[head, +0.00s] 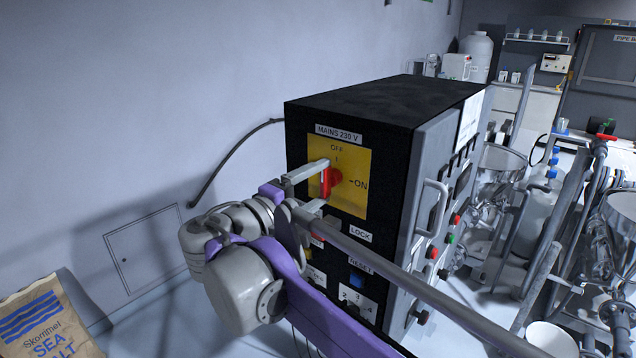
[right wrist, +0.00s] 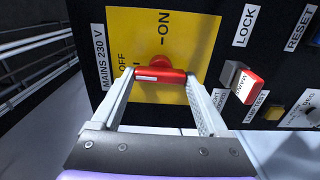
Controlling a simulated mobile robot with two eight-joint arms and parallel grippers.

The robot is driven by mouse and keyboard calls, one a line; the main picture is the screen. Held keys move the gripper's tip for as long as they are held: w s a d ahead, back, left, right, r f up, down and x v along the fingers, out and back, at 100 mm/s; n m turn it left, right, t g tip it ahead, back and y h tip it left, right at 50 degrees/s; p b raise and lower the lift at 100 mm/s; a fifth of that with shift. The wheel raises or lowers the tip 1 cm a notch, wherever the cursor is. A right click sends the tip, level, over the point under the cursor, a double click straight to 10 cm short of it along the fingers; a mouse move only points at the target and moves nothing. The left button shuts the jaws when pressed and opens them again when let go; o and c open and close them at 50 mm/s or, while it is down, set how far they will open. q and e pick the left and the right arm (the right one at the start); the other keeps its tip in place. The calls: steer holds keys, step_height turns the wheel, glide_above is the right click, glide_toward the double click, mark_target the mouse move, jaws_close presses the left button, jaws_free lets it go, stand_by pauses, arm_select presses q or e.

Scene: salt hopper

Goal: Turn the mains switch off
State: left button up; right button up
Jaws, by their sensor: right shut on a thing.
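The mains switch is a red rotary handle (head: 326,184) on a yellow plate (head: 354,204), on the front of a black cabinet. OFF is printed at the top of the plate and ON at the right. The handle stands upright, in line with the OFF mark; in the right wrist view the handle (right wrist: 160,75) lies crosswise, with its white-marked end towards OFF. My right gripper (head: 324,185) is shut on the handle, one finger at each end, as the right wrist view also shows (right wrist: 160,78). My left gripper is not in view.
Below the plate are a LOCK label (head: 360,233), a red-and-white part (right wrist: 242,84) near my finger and a blue RESET button (head: 356,278). A grey bar (head: 430,297) crosses in front of the cabinet (head: 385,103). Pipes and metal vessels crowd the right.

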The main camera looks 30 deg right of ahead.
stand_by(0.4)
steer(key=o, duration=1.2)
steer(key=shift+o, duration=0.2)
steer(key=b+v, duration=0.1)
steer(key=v, duration=1)
steer(key=shift+d+f, duration=0.1)
